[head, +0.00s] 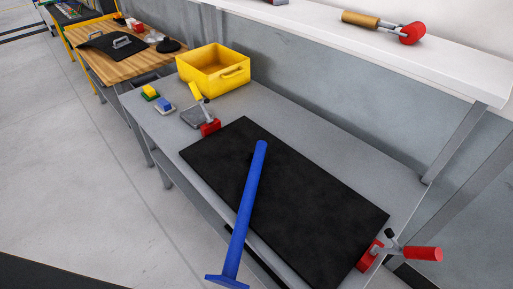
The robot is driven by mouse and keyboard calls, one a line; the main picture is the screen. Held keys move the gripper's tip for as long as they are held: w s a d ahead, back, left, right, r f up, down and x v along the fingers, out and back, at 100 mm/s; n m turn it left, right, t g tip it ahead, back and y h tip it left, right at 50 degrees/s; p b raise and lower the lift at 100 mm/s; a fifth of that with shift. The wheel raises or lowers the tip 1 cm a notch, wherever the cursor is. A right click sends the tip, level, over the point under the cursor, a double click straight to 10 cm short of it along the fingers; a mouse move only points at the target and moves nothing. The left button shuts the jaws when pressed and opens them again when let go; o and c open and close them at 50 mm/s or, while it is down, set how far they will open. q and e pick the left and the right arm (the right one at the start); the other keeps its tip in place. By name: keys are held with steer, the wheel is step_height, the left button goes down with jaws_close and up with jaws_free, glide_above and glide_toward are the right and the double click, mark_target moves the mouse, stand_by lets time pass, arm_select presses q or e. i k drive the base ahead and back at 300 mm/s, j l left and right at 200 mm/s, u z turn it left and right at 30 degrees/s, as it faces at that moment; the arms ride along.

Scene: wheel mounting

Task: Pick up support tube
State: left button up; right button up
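The support tube appears to be the long blue tube (246,210), with a flat flange (228,281) at its lower end. It slants across the black mat (320,215) on the grey workbench. Its upper end lies over the mat, and its flanged end reaches past the bench's front edge in the picture. I cannot tell whether it rests on the mat or is held up in front of it. Neither of my grippers shows in the head view, and nothing is seen gripping the tube.
Red clamps stand at the mat's left (210,127) and right (367,257) ends. A yellow bin (213,69) and small yellow and blue blocks are on the bench's left part. A white shelf (440,60) runs above the back. A wooden table (128,62) stands beyond.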

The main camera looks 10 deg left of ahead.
mark_target(228, 277)
steer(key=k, duration=0.65)
steer(key=j+z, duration=0.1)
steer(key=z, duration=1.7)
steer(key=k+j, duration=0.1)
steer(key=j, duration=0.7)
steer(key=k+j, duration=0.1)
steer(key=j, duration=1.5)
steer(key=k, duration=0.05)
